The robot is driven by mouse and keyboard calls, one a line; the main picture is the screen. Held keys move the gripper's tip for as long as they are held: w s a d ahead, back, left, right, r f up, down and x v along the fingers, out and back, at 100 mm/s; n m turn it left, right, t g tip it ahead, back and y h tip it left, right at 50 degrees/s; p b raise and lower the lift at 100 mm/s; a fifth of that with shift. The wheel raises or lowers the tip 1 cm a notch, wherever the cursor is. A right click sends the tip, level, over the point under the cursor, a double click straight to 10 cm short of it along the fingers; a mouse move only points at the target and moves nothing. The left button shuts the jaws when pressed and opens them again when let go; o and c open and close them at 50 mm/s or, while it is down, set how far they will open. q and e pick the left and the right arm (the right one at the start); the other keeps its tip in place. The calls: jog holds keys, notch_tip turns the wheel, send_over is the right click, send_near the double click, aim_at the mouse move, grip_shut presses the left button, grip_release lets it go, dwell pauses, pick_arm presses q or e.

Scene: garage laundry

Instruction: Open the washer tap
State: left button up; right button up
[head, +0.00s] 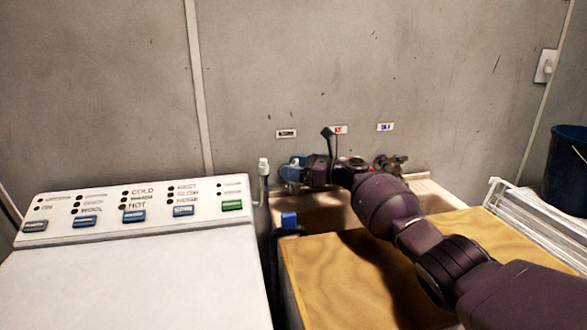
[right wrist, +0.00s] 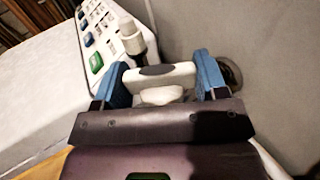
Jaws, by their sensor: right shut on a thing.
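The tap under the left wall label has a white handle with a grey centre, seen in the right wrist view (right wrist: 178,75). My right gripper (head: 293,172) has reached it at the back wall, beside the washer's rear right corner. In the right wrist view, my right gripper's blue finger pads (right wrist: 165,80) stand on either side of the handle, and the gripper is shut on it. In the head view my gripper hides most of the tap. The washer (head: 130,285) has a white top and a button panel. My left gripper is not in view.
A white-capped pipe (head: 263,168) stands close left of the tap. Red (head: 338,129) and blue (head: 385,127) labels are to the right, above other fittings. A wooden top (head: 330,275) lies under my arm. A blue-topped object (head: 289,220) stands beside the washer; a dark bucket (head: 567,170) is at far right.

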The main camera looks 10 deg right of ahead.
jog(key=o, duration=0.9)
jog(key=shift+o, duration=0.2)
jog(key=shift+s+d+r, duration=0.1)
jog(key=shift+s+d, duration=0.15)
jog(key=shift+d, duration=0.3)
pick_arm(q)
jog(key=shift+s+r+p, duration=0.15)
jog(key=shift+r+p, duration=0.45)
jog(key=shift+p, duration=0.3)
pick_arm(e)
jog(key=v, duration=0.9)
jog(key=shift+s+d, duration=0.15)
jog(key=shift+d, duration=0.1)
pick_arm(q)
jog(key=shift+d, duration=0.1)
pick_arm(e)
jog(key=shift+c, duration=0.3)
